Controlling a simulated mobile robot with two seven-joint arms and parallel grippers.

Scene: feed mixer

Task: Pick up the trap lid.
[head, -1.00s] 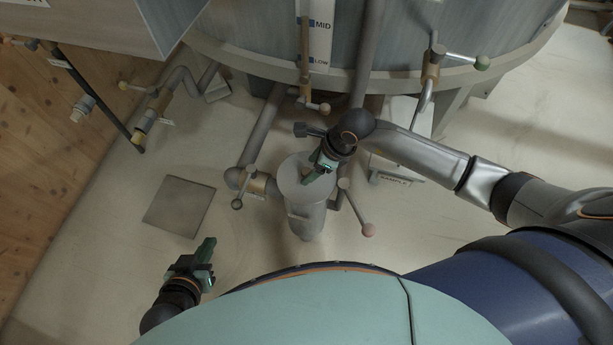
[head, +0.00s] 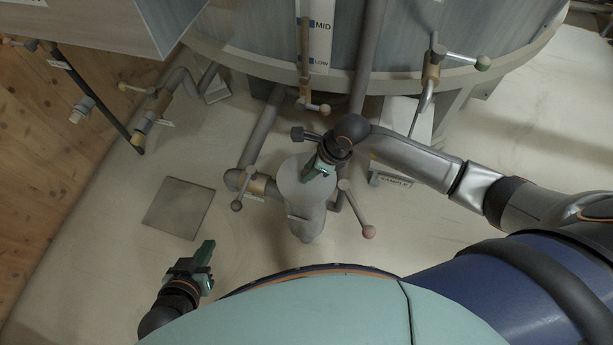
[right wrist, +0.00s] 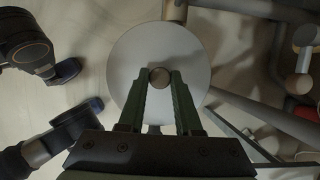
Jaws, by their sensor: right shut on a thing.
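The trap lid (head: 296,181) is a round pale grey disc at the top of the upright grey trap (head: 302,226) in the head view. The lid (right wrist: 180,45) fills the middle of the right wrist view, with a small brownish knob (right wrist: 159,76) at its centre. My right gripper (head: 312,176) is over the lid, and its green fingers (right wrist: 159,82) are shut on the knob from both sides. I cannot tell whether the lid touches the trap's rim. My left gripper (head: 208,250) is low at the left, away from the trap; its finger gap is unclear.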

